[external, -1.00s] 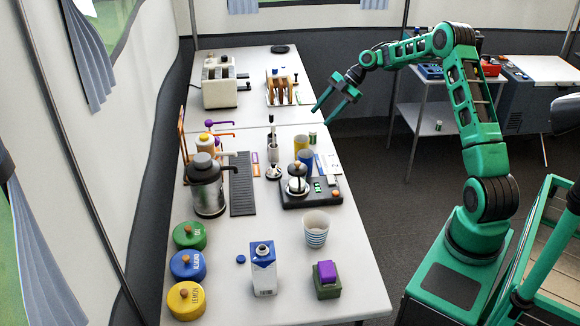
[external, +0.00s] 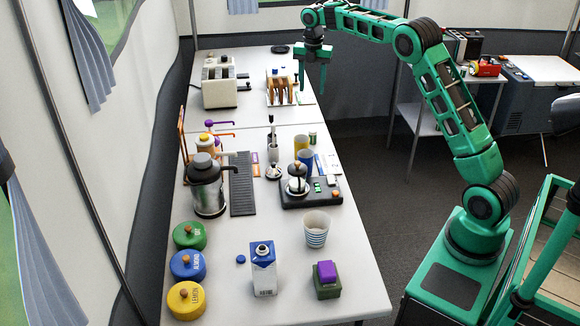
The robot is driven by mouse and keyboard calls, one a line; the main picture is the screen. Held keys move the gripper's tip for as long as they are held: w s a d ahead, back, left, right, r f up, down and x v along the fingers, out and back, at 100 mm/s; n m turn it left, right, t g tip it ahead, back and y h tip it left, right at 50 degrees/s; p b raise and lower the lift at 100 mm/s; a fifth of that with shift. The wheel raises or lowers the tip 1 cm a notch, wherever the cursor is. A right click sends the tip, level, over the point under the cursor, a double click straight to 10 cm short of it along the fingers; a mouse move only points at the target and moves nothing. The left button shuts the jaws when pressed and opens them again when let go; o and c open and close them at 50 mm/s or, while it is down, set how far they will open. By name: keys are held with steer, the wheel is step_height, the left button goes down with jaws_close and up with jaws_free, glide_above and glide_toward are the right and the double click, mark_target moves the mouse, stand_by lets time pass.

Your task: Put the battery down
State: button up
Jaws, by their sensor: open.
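A small green and white cylinder (external: 313,138), which looks like the battery, stands upright on the white table near its right edge, behind the blue and yellow cups. My gripper (external: 312,86) is open and points down. It is above and behind the cylinder in the picture, apart from it, with nothing visible between its fingers. A black scale-like device (external: 322,198) with small green parts lies nearer on the table, with a glass press (external: 297,180) on it.
A yellow cup (external: 301,142) and a blue cup (external: 305,158) stand close to the cylinder. A wooden rack (external: 279,92) and a toaster (external: 219,88) stand farther back. A striped cup (external: 316,232) and a carton (external: 263,270) are nearer.

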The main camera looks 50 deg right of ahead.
mark_target(313, 130)
step_height(313, 130, down, 16)
steer(key=shift+s+d+f, duration=0.2)
steer(key=shift+s+f, duration=0.1)
steer(key=shift+f, duration=1.2)
steer(key=shift+s+d+f, duration=0.1)
steer(key=shift+s+f, duration=0.05)
steer(key=shift+f, duration=1.2)
steer(key=shift+a, duration=0.1)
jaws_close()
